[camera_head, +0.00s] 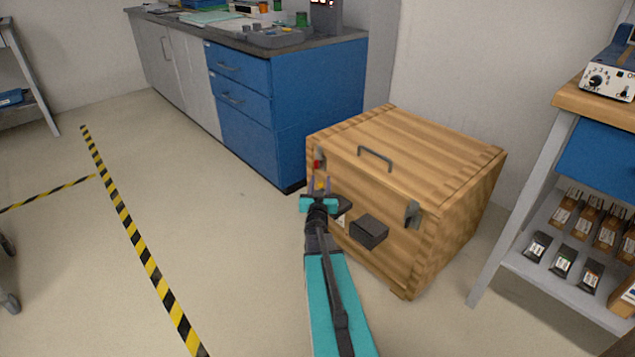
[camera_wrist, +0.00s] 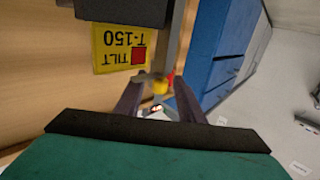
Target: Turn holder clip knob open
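At the panel's left edge is a small holder clip with a red part (camera_head: 317,163) and a yellow knob; the knob (camera_wrist: 160,86) shows in the wrist view. My gripper (camera_head: 320,186) is at this left edge, in front of the clip. In the wrist view my two fingers (camera_wrist: 158,100) are apart, with the knob just beyond and between their tips. Contact cannot be told. A grey clip (camera_head: 413,214) sits at the panel's right edge.
A dark box (camera_head: 369,231) juts from the crate's front, beside a yellow TILT label (camera_wrist: 122,47). A blue drawer cabinet (camera_head: 290,95) stands close behind left. A shelf rack (camera_head: 560,270) stands right.

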